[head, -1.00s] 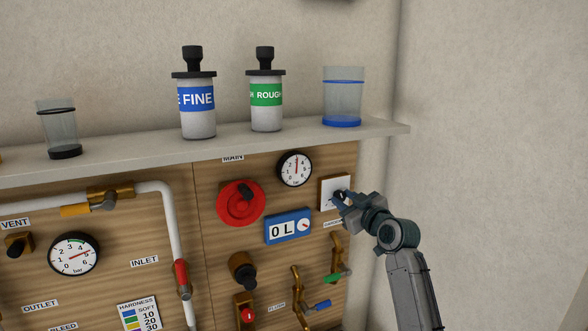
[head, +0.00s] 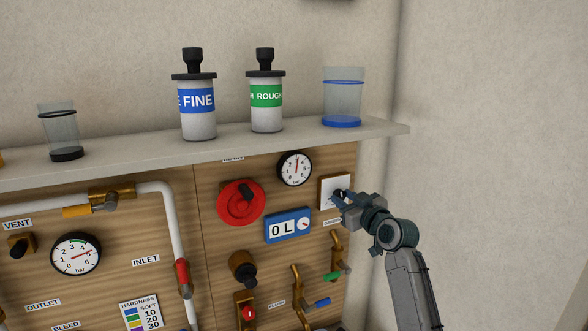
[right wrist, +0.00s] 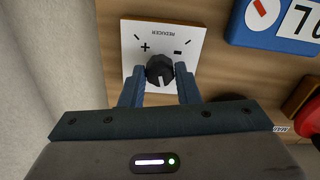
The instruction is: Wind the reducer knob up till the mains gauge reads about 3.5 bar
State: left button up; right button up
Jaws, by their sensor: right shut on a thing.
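The black reducer knob (right wrist: 160,70) sits on a white plate (right wrist: 135,32) marked plus and minus; its white line points down in the right wrist view. My right gripper (right wrist: 160,84) is shut on it, one finger on each side. In the head view, the fingers (head: 341,196) hide most of the knob, and the plate (head: 327,200) shows behind them. A small round gauge (head: 294,168) is up and left of the plate, near the MAIN label; its needle points almost straight up, close to 3. My left gripper is not in view.
A red wheel (head: 240,203) and blue litre counter (head: 288,226) are left of my right gripper. Brass taps (head: 337,245) are below it. A shelf (head: 225,141) with bottles and beakers juts out above. A larger bar gauge (head: 76,254) is far left.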

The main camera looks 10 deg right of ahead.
jog(key=shift+f+m+p, duration=0.1)
jog(key=shift+m+p, duration=0.25)
jog(key=shift+m, duration=0.45)
jog(key=o, duration=0.7)
jog(key=shift+c, duration=0.2)
jog(key=shift+s, duration=0.1)
jog(key=v, duration=0.6)
